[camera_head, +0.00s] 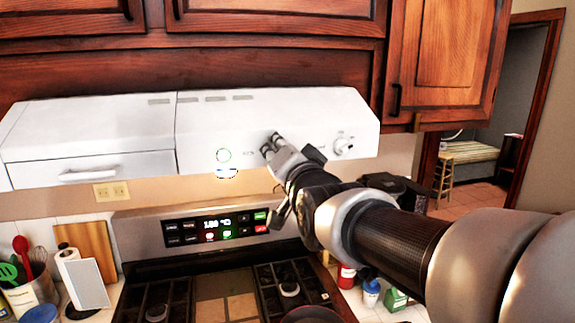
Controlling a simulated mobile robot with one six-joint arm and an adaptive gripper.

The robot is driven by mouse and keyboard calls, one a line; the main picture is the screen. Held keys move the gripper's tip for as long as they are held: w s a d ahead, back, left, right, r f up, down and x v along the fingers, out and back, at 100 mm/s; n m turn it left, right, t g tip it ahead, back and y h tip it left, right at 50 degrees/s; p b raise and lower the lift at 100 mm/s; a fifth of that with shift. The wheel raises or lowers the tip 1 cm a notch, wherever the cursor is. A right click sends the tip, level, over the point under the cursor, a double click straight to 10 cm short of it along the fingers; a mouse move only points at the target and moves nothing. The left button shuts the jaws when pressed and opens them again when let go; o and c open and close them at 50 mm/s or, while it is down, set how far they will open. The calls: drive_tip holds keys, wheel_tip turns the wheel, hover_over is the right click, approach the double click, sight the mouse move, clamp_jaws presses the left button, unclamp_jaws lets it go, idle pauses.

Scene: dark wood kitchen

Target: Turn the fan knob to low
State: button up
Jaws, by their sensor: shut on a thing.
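The white range hood (210,125) spans the wall below the cabinets. My gripper (269,147) reaches up from the lower right, and its fingertips are at the hood's front face. It is shut on what seems to be the fan knob, which the fingers hide, so its setting cannot be read. A second white knob (343,145) shows on the hood front to the right, apart from the gripper. The small markings on the hood are too small to read.
Below is a stove with a lit control panel (215,228) and black burner grates (160,300). Wooden cabinets (445,55) hang above. Bottles (371,292) stand behind my arm at lower right.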

drive_tip(key=shift+f+m+b, duration=0.1)
drive_tip(key=shift+m+b, duration=0.35)
drive_tip(key=shift+m, duration=0.15)
drive_tip(key=o, duration=0.9)
drive_tip(key=shift+s, duration=0.1)
drive_tip(key=v, duration=1.2)
